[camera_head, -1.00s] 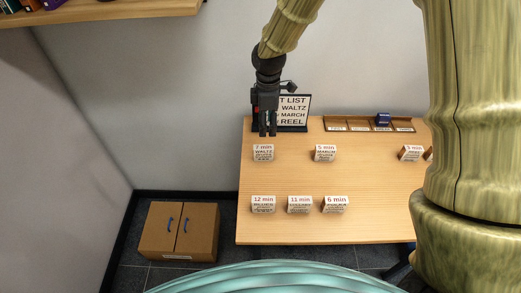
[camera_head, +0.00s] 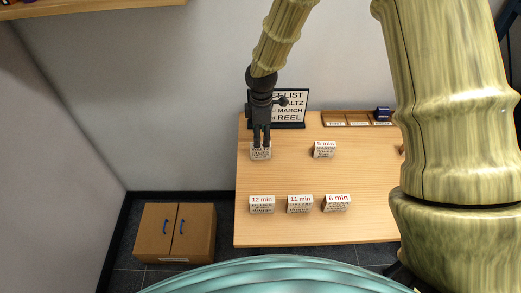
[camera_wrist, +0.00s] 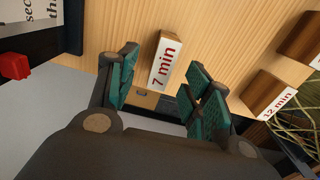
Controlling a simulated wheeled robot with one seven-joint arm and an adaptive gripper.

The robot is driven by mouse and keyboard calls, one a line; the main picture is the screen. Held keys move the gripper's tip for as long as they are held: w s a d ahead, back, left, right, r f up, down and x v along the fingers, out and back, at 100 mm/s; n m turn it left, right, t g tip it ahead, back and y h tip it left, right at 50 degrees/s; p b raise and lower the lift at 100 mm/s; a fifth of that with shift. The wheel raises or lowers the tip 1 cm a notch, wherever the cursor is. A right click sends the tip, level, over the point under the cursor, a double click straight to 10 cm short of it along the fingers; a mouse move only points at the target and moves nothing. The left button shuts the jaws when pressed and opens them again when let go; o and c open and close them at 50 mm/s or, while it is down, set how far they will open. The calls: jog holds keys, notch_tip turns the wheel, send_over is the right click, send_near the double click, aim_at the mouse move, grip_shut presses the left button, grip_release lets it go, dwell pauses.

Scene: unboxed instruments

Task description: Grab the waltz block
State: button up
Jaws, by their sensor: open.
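The waltz block (camera_head: 260,154) stands on the wooden table, at the left of the back row. Its top is mostly hidden by my gripper in the head view. In the wrist view the block (camera_wrist: 161,66) shows a white face with "7 min" in red. My gripper (camera_head: 261,142) points down at the block, with the fingertips at or just above its top. In the wrist view the open fingers lie to either side of the block, and nothing is held; I cannot tell whether they touch it.
A "5 min" block (camera_head: 324,149) stands to the right. The "12 min" (camera_head: 261,205), "11 min" (camera_head: 299,204) and "6 min" (camera_head: 337,203) blocks form the front row. A set list sign (camera_head: 292,106) stands close behind my gripper. A wooden tray (camera_head: 345,119) holds a blue item (camera_head: 382,114).

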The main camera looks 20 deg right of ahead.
aim_at(260, 151)
jog(key=shift+s+a+f+p, duration=0.1)
jog(key=shift+f+p, duration=0.35)
jog(key=shift+f, duration=0.9)
jog(key=shift+s+f+p, duration=0.1)
jog(key=shift+f+p, duration=0.3)
jog(key=shift+f, duration=0.9)
grip_shut()
